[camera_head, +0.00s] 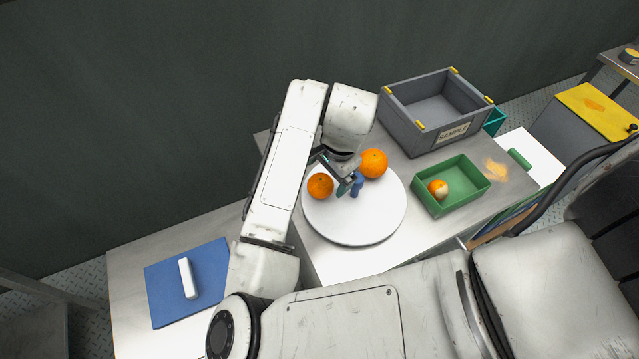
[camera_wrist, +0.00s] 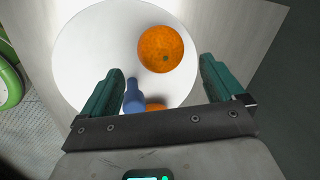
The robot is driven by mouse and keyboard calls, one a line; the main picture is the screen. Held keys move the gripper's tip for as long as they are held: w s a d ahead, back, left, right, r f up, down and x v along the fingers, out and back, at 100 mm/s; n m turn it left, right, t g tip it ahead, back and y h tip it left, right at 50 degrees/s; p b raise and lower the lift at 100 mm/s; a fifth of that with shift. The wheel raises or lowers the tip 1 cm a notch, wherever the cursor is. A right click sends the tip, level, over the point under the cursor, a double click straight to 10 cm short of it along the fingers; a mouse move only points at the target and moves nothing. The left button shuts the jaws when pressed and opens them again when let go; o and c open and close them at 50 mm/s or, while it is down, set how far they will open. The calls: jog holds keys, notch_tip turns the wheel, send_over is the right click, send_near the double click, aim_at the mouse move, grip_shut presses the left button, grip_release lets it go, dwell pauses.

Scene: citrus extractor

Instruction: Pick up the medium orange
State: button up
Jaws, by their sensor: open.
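Two oranges lie on a round white plate (camera_head: 350,228). The left one (camera_head: 320,186) looks mid-sized; the one at the back right (camera_head: 374,163) is larger. A smaller orange (camera_head: 438,188) with a pale patch is in a green tray. My gripper (camera_head: 343,182) is above the plate between the two oranges, open and empty. In the wrist view, one whole orange (camera_wrist: 166,53) lies ahead, between and beyond the open fingers (camera_wrist: 160,68). Another orange (camera_wrist: 156,107) is mostly hidden behind my gripper's bar. I cannot tell which wrist-view orange is which.
A small blue object (camera_head: 357,185) stands on the plate beside my gripper. The green tray (camera_head: 471,200) is right of the plate, a grey crate (camera_head: 420,117) behind. A blue mat (camera_head: 167,300) bearing a white block (camera_head: 188,278) is at left. The plate's front is clear.

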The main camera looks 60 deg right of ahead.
aim_at(323, 180)
jog(key=p+x, duration=0.1)
jog(key=x, duration=0.4)
jog(key=shift+w, duration=0.15)
jog(key=c, duration=1.2)
jog(key=shift+r, duration=0.2)
